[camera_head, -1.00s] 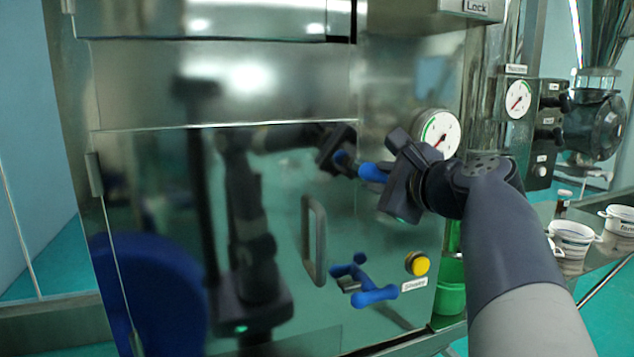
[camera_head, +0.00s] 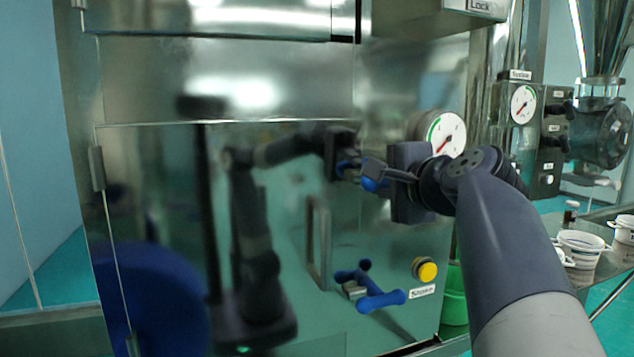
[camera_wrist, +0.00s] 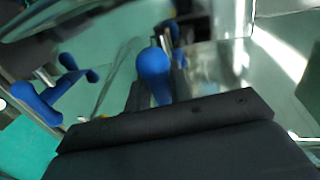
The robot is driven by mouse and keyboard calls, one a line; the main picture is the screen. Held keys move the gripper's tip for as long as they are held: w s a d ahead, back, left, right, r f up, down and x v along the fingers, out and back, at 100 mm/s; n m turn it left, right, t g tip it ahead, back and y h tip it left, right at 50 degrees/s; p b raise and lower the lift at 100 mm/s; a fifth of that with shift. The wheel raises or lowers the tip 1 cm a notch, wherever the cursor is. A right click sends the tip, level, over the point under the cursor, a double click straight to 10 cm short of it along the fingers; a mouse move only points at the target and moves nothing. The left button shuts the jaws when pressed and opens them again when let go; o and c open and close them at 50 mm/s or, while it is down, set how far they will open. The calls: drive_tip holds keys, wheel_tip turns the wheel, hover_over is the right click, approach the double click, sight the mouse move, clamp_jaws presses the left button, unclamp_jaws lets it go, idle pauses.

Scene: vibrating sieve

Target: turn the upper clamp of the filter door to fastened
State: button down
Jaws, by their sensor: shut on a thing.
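The filter door (camera_head: 262,165) is a shiny metal panel with a grey vertical handle (camera_head: 318,240). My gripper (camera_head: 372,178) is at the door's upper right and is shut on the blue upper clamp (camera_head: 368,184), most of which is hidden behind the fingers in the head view. In the wrist view, the clamp's rounded blue handle (camera_wrist: 154,68) is at the fingers of my gripper (camera_wrist: 152,90). The blue lower clamp (camera_head: 380,301) is near the door's lower right, and it also shows at the left of the wrist view (camera_wrist: 45,100).
A yellow button (camera_head: 427,272) with a label is right of the lower clamp. A white gauge (camera_head: 450,134) sits just behind my wrist. A green bucket (camera_head: 454,300) and white cups (camera_head: 580,246) stand to the right. The door mirrors my arm.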

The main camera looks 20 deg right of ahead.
drive_tip(key=shift+f, duration=0.1)
drive_tip(key=c, duration=1.3)
unclamp_jaws()
